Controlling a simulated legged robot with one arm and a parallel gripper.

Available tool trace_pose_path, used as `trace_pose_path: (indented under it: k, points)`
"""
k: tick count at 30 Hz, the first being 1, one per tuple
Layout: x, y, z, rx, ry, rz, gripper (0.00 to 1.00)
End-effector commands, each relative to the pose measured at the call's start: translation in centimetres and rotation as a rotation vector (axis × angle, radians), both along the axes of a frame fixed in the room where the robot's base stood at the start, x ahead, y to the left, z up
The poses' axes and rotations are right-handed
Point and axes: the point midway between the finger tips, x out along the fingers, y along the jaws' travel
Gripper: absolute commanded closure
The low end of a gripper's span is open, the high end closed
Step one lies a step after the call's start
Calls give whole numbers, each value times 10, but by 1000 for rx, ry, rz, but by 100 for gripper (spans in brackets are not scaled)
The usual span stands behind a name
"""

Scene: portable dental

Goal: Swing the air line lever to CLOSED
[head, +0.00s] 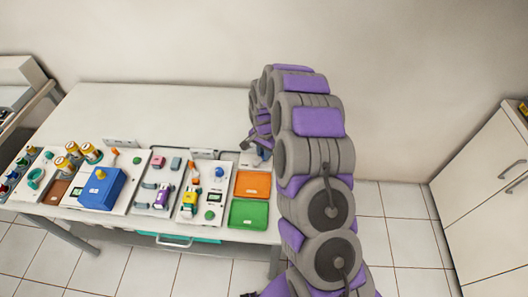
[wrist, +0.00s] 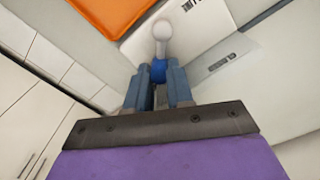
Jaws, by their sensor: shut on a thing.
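The air line lever shows in the wrist view as a pale grey stem with a round knob (wrist: 162,30), with a blue part (wrist: 156,70) at the fingers. My gripper (wrist: 158,82) is shut on it, one blue-grey finger on each side of the blue part. In the head view my gripper (head: 258,142) is at the table's back right, behind the orange tray, and my arm partly covers it. A white plate (wrist: 140,45) lies under the lever. Dark lettering at the top edge is cut off, so I cannot read the lever's position.
An orange tray (head: 253,185) and a green tray (head: 248,214) lie in front of my gripper. Panels with coloured parts and a blue box (head: 101,188) fill the table to the left. The wall (head: 400,80) is close behind; a white cabinet (head: 490,190) stands at right.

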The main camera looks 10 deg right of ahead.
Motion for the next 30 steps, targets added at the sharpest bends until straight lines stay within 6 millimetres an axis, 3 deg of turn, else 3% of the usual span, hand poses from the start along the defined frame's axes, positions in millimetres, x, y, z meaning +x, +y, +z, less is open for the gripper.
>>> trace_pose_path:
  k: [30]
  points:
    - [15,16,0,2,4,584,100]
